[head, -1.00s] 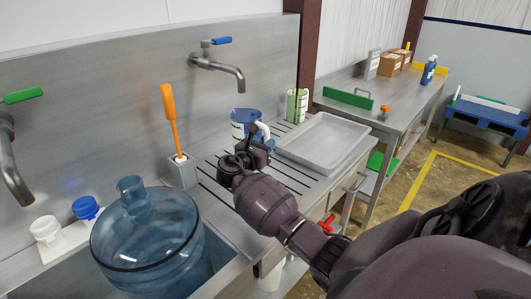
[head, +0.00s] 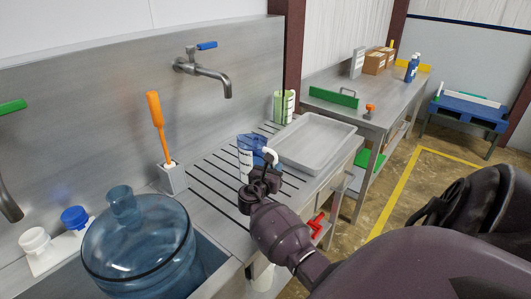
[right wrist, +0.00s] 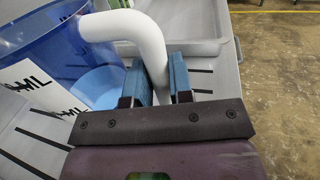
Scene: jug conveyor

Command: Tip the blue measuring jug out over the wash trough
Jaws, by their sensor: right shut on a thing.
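The blue measuring jug (head: 246,160), with a white label and white handle, is over the grooved drainboard, left of the grey tray. It looks roughly upright; I cannot tell whether its base touches the board. My right gripper (head: 264,174) is shut on the jug's handle. In the right wrist view the white handle (right wrist: 150,50) passes between the blue finger pads (right wrist: 162,82), with the jug body (right wrist: 60,45) to the left. The wash trough (head: 212,262) is at the lower left, with a large blue water bottle (head: 140,240) in it. My left gripper is not in view.
An orange brush (head: 157,120) stands in a grey holder (head: 172,180) between trough and jug. A tap (head: 205,72) juts out above the drainboard. Grooved board left of the jug is clear.

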